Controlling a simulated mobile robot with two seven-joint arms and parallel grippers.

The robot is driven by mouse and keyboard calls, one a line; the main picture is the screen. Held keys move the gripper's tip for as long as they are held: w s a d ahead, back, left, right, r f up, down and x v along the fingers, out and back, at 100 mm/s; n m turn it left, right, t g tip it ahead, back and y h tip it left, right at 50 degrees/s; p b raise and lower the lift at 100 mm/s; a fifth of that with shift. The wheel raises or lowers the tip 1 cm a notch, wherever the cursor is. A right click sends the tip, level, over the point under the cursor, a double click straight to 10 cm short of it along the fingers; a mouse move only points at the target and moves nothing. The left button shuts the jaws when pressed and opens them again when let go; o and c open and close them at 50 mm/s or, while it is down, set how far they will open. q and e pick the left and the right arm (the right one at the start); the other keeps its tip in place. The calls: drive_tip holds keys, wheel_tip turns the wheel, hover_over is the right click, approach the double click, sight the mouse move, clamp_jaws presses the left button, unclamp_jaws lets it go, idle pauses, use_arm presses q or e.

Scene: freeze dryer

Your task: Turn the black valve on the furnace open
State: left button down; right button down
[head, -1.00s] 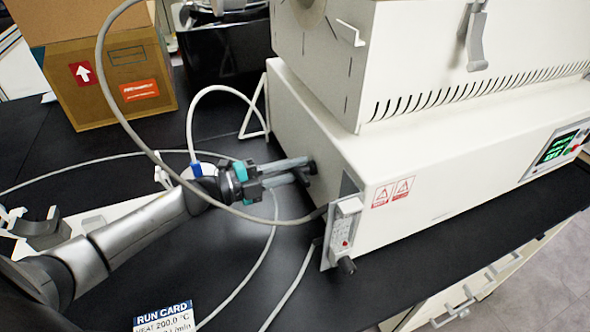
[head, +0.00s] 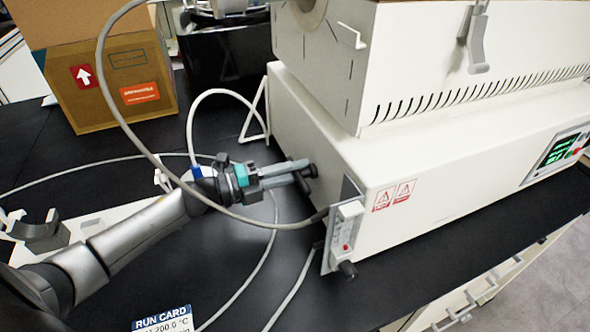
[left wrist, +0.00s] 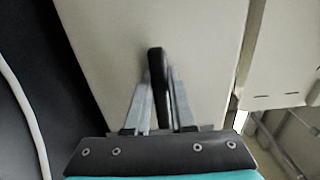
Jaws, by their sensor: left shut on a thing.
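The furnace (head: 440,170) is a large cream-white box at the right of the head view. The black valve (left wrist: 156,75) is a narrow dark handle in front of the furnace's pale side panel in the left wrist view. In the head view, the valve (head: 310,170) shows as a small dark end at the furnace's left side. My left gripper (head: 285,171) is shut on the valve. Its two grey fingers (left wrist: 158,88) lie on either side of the handle. The valve's mount is mostly hidden by the fingers. My right gripper is not in view.
A grey hose (head: 150,150) loops over my left wrist to the furnace's lower front corner. A flowmeter (head: 347,235) with a black knob (head: 347,269) stands near that corner. A cardboard box (head: 110,85) is at the back left. A run card (head: 165,320) lies on the black bench.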

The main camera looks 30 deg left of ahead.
use_arm(q)
drive_tip(key=c, duration=0.8)
unclamp_jaws()
drive_tip(key=shift+o, duration=0.2)
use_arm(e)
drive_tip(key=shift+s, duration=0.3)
use_arm(q)
drive_tip(key=shift+s, duration=0.1)
drive_tip(key=v, duration=0.7)
drive_tip(key=shift+p, duration=0.4)
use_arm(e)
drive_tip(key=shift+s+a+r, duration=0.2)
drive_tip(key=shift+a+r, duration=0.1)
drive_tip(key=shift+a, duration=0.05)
use_arm(q)
drive_tip(key=shift+s+a, duration=0.1)
drive_tip(key=shift+s, duration=0.05)
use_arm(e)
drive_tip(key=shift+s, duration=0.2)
use_arm(q)
drive_tip(key=shift+r, duration=0.1)
